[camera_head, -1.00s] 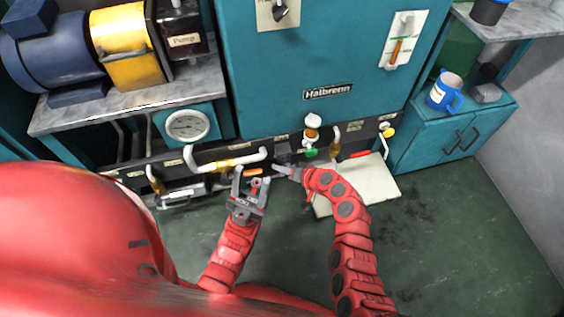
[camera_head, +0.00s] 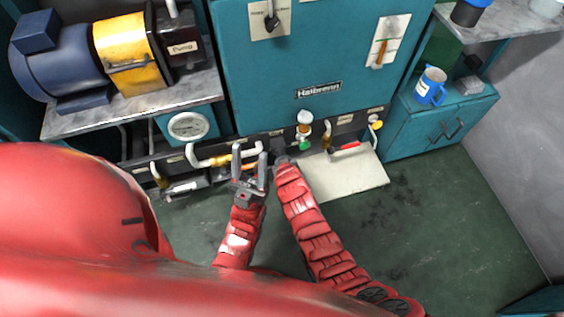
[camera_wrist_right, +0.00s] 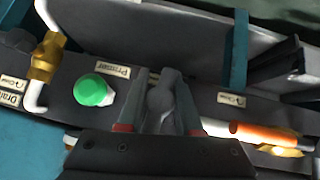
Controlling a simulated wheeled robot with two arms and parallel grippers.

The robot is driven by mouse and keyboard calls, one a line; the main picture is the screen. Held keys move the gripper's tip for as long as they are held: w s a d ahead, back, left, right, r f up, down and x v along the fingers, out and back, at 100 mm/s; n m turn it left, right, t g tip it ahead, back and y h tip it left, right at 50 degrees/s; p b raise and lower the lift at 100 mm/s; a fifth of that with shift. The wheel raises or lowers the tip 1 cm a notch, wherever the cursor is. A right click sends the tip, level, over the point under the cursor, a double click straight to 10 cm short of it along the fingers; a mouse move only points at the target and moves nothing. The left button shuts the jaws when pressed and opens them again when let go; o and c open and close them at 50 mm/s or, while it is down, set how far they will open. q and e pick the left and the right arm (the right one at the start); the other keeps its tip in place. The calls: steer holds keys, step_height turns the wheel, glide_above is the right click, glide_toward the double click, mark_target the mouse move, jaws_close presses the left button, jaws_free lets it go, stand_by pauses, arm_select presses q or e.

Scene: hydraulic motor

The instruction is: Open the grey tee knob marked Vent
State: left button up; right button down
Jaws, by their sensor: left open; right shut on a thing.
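A grey knob (camera_wrist_right: 163,98) stands out from the dark valve panel, between the two fingers of my right gripper (camera_wrist_right: 160,102) in the right wrist view. The right gripper is shut on it. No Vent label can be read near it. In the head view my right gripper (camera_head: 283,160) is at the panel, just left of the green knob, with its fingertips and the grey knob largely hidden by my arm. My left gripper (camera_head: 249,160) is open and empty, to the left of the right one, in front of the white pipe.
A green knob (camera_wrist_right: 95,90) and an orange handle (camera_wrist_right: 265,135) flank the grey knob. A white pipe with a brass fitting (camera_wrist_right: 45,58) is further left. A red lever (camera_head: 345,147) and a pale board (camera_head: 345,178) lie to the right in the head view.

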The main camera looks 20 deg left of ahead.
steer(key=shift+d+f+n+h+b, duration=0.1)
steer(key=shift+n+h+b, duration=0.25)
steer(key=shift+b, duration=0.5)
steer(key=c, duration=0.6)
jaws_free()
steer(key=shift+s+d+r, duration=0.1)
steer(key=shift+s+r, duration=0.15)
steer(key=shift+r, duration=0.15)
steer(key=p+v, duration=0.1)
steer(key=v, duration=0.4)
steer(key=p+v, duration=0.2)
steer(key=v, duration=0.4)
steer(key=p+v, duration=0.2)
steer(key=v, duration=0.3)
steer(key=shift+s+f, duration=0.15)
steer(key=shift+s, duration=0.3)
